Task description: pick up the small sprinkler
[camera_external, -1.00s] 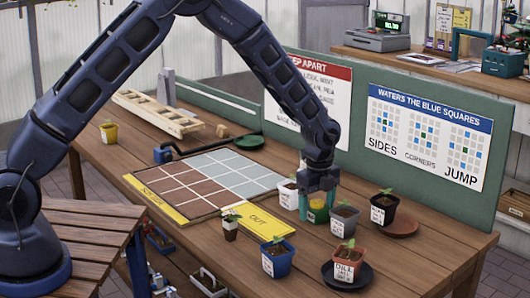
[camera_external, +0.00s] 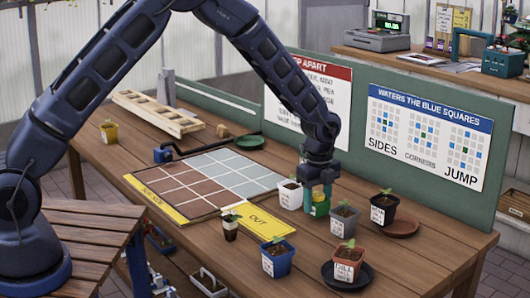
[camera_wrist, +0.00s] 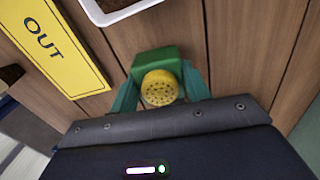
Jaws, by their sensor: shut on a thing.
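The small sprinkler is a green block with a round yellow head pierced by holes. It shows between my fingers in the wrist view (camera_wrist: 160,88) and low under my wrist in the external view (camera_external: 318,209). My gripper (camera_wrist: 160,92) is shut on it, with one teal finger on each side. In the external view my gripper (camera_external: 317,204) points down between the white pot and the grey pot. The sprinkler appears at or just above the table; its underside is hard to make out.
Close by stand a white pot (camera_external: 290,199), a grey pot (camera_external: 343,227) and a black pot (camera_external: 383,215). A blue pot (camera_external: 277,265) and a terracotta pot (camera_external: 346,267) stand in front. The tiled grid (camera_external: 210,182) and yellow OUT strip (camera_external: 258,221) lie left. A green board (camera_external: 350,160) stands behind.

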